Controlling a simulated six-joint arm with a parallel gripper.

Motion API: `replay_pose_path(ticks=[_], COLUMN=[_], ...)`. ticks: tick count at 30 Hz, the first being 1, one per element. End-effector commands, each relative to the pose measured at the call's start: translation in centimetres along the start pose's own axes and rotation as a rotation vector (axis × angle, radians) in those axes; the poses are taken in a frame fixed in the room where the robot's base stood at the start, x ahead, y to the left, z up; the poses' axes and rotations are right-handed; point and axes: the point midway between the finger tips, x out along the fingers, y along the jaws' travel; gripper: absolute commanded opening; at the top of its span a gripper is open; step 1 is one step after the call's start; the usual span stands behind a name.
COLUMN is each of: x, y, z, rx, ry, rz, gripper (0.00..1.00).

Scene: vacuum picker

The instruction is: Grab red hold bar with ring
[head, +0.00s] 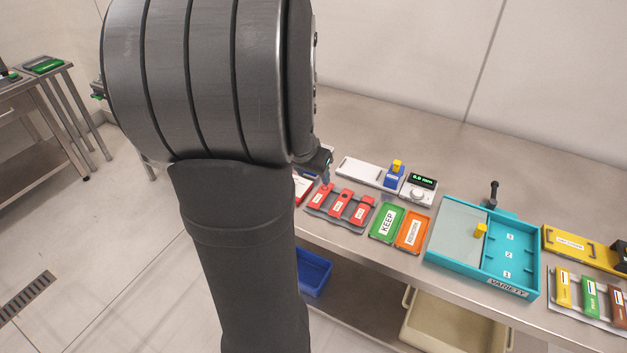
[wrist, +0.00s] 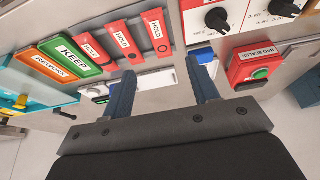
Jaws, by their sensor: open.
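Several red bars labelled HOLD lie side by side in a grey tray (head: 338,219): a left one (head: 319,197), a middle one (head: 341,204) and a right one (head: 363,211) in the head view. In the wrist view the bar nearest my fingers (wrist: 156,28) is at the right of the row, with two more bars (wrist: 124,38) (wrist: 92,46) beside it.
A green KEEP plate (head: 386,223) and orange REWORK plate (head: 412,231) lie right of the bars. A white device (head: 418,190) and blue block (head: 394,179) stand behind. The teal VARIETY tray (head: 435,250) is farther right. A red bag sealer (wrist: 256,64) is near my fingers.

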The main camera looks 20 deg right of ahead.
Motion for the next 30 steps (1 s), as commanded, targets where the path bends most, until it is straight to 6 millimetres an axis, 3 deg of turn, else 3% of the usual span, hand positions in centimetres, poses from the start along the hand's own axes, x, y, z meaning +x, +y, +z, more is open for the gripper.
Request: replay_pose_path(ticks=[7,17,24,30], x=[4.1,6.2,9.3,10.6], y=[0.0,0.1,0.1,0.1], z=[0.1,0.0,0.0,0.0], rx=[-0.001,0.001,-0.001,-0.001], ry=[-0.003,-0.001,-0.002,-0.001], rz=[0.001,0.000,0.000,-0.002], gripper=[0.55,0.55,0.55,0.55])
